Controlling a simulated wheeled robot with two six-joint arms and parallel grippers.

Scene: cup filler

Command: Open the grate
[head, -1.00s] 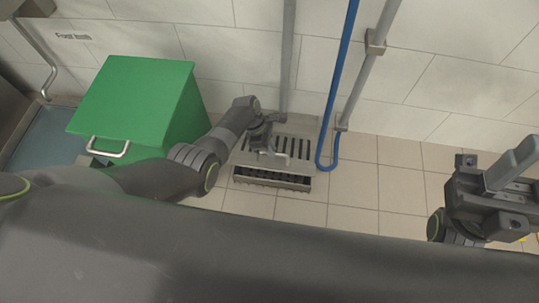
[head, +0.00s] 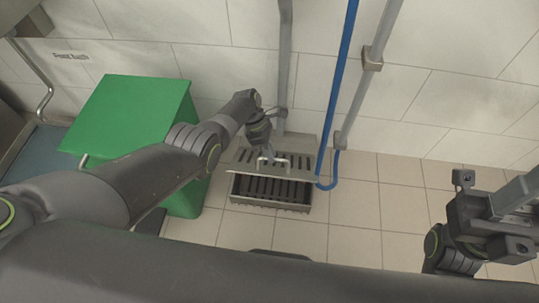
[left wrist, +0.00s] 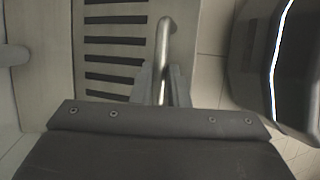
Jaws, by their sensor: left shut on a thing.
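The grate (head: 299,167) is a slotted grey metal cover over a floor drain by the wall. It has a bent metal handle (head: 283,164). The grate sits raised at the front, and the drain box (head: 270,203) with dark slots shows below its front edge. My left gripper (head: 264,150) is shut on the handle. In the left wrist view the fingers (left wrist: 160,84) stand on either side of the handle (left wrist: 163,42), with the slotted grate (left wrist: 112,58) to the left. My right gripper (head: 488,212) is at the right, away from the grate; its jaws are unclear.
A green bin (head: 133,115) stands left of the drain, close under my left arm. A blue hose (head: 341,80) and a grey pipe (head: 372,62) run down the wall right of the grate. The tiled floor (head: 355,222) right of the drain is clear.

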